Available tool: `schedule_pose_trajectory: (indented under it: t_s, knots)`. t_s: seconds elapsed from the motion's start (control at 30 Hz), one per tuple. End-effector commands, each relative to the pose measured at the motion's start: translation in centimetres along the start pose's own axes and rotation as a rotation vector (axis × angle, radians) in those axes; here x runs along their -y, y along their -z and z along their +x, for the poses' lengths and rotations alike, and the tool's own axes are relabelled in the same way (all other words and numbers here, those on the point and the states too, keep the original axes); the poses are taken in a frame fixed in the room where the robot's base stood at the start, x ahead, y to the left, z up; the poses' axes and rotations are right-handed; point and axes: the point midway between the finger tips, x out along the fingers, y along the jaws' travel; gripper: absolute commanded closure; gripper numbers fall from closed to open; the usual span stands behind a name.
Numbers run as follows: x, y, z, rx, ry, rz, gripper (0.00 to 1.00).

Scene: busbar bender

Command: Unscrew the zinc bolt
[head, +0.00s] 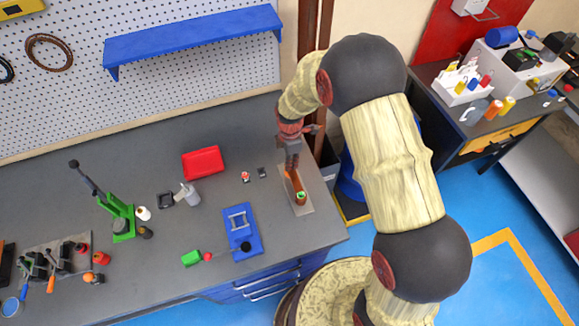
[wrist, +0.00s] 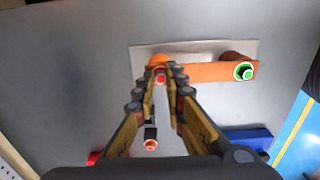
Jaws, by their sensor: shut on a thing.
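A copper-coloured bar (wrist: 208,72) lies on a pale plate (wrist: 190,48); the plate also shows at the bench's right end in the head view (head: 308,209). A bolt with a green ring (wrist: 244,72) sits at the bar's right end in the wrist view and shows green in the head view (head: 301,196). My gripper (wrist: 161,76) is over the bar's other end, its fingers closed around a small red-topped bolt (wrist: 160,74). The fingers hide most of that bolt, so its metal and how far it sits in the bar cannot be told. The gripper (head: 292,163) points down in the head view.
A small dark piece with a red end (wrist: 151,145) lies on the bench near the fingers. A red tray (head: 203,162), a blue fixture (head: 241,232), a grey bottle (head: 189,194) and a green lever tool (head: 122,220) stand to the left. A blue shelf (head: 195,37) hangs behind.

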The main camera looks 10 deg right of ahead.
Motion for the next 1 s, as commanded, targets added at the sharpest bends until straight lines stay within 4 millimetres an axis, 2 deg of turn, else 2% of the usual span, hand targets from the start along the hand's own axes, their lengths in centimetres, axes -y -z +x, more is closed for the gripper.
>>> schedule_pose_trajectory:
  t_s: [0.13, 0.3, 0.7, 1.0]
  knots:
    - [-0.09, 0.0, -0.07, 0.0, -0.002, -0.184, 1.0]
    - [-0.1, 0.0, -0.08, 0.0, -0.002, -0.316, 1.0]
    - [-0.1, 0.0, -0.08, 0.0, -0.001, -0.367, 1.0]
    - [-0.13, 0.03, -0.09, 0.0, -0.001, -0.717, 1.0]
